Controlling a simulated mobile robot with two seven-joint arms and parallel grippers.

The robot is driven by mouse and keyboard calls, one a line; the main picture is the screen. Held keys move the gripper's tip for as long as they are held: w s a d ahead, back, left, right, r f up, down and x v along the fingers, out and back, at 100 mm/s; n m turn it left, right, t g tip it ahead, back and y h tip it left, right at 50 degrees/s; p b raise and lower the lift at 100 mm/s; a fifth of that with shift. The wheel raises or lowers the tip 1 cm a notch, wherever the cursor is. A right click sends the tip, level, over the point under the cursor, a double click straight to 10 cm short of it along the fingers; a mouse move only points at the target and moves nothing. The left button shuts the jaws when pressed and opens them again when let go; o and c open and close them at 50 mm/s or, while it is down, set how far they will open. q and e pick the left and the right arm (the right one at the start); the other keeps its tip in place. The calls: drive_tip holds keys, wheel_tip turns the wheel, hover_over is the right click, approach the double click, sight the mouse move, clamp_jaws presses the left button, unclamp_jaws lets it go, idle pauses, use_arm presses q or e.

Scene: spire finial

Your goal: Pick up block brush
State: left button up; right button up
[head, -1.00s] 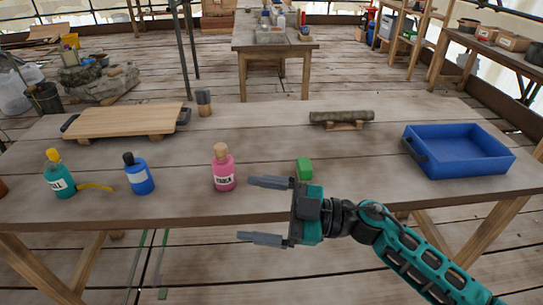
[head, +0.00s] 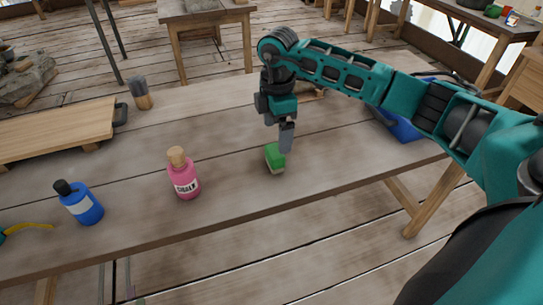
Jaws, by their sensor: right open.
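The block brush (head: 274,157) is a small green block with a pale underside, lying on the wooden table right of the pink chalk bottle. My right gripper (head: 286,140) points down just above and behind the brush, its fingertips close to the brush's upper right end. The jaws are open, with one finger seen clearly and the other mostly hidden. I cannot tell whether a finger touches the brush.
The pink chalk bottle (head: 184,176) and a blue bottle (head: 80,204) stand to the left. A wooden board (head: 55,137) and a grey-topped object (head: 140,92) are farther back. A blue tray (head: 402,127) is partly behind my arm. The table (head: 225,205) is clear around the brush.

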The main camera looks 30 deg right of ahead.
sight(275, 151)
drive_tip(key=f, duration=0.8)
drive_tip(key=shift+w+a+f, duration=0.15)
drive_tip(key=shift+a+f, duration=0.05)
drive_tip(key=shift+f, duration=0.05)
drive_tip(key=c, duration=1)
drive_tip(key=shift+c, duration=0.2)
drive_tip(key=shift+r, duration=0.2)
wheel_tip(275, 151, up, 20)
drive_tip(key=shift+f+p, duration=0.1)
drive_tip(key=shift+p, duration=0.25)
